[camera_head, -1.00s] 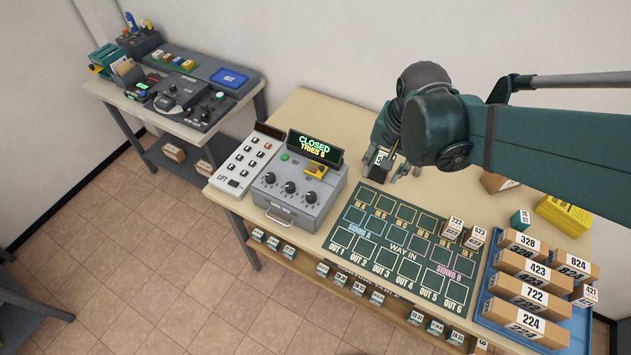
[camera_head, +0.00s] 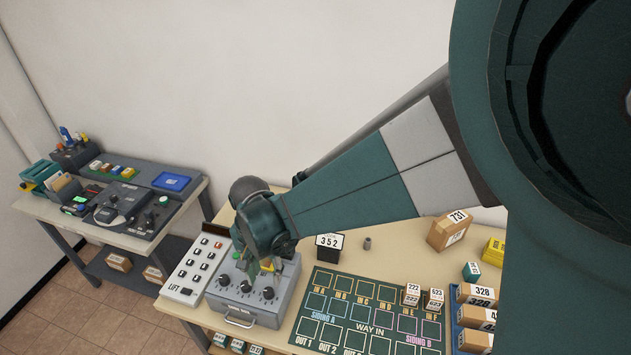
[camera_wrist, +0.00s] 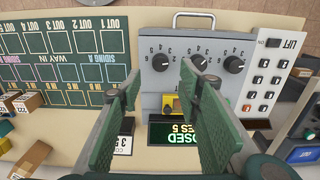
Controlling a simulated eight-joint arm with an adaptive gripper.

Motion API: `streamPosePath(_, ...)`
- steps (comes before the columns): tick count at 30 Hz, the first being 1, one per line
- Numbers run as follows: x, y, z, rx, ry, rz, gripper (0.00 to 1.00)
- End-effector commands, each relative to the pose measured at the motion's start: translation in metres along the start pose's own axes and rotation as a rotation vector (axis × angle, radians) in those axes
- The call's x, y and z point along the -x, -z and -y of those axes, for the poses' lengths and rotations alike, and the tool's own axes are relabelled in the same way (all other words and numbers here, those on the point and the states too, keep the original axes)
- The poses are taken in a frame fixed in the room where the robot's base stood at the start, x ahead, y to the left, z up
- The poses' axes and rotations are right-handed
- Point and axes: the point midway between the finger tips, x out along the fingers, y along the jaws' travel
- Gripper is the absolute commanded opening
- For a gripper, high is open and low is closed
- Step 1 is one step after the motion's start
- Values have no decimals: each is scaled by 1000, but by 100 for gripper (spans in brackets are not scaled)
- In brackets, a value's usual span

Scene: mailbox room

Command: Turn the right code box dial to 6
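The grey code box (camera_head: 240,312) stands on the table, with three black dials in a row on its sloped face. Its right dial (camera_head: 268,293) shows just below my gripper (camera_head: 262,268) in the head view. In the wrist view the box appears upside down, so the right dial (camera_wrist: 160,62) is the leftmost one. My gripper (camera_wrist: 158,84) is open there, its green fingers spread on either side of a gap, near the right dial with nothing between them. The numbers round the dials are small and I cannot tell the right dial's setting.
A yellow part (camera_wrist: 168,104) sits on the box beside the display. The white lift panel (camera_head: 196,268) adjoins the box. A handle (camera_wrist: 193,14) sticks out at the box front.

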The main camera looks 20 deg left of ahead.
Motion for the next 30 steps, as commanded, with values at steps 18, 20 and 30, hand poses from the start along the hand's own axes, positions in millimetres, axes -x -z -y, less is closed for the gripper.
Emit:
streamPosePath(18,-6,-1,1,-1,-2,1,35)
streamPosePath(20,-9,-1,1,-1,-2,1,35)
streamPosePath(30,-39,-1,1,0,-2,1,35)
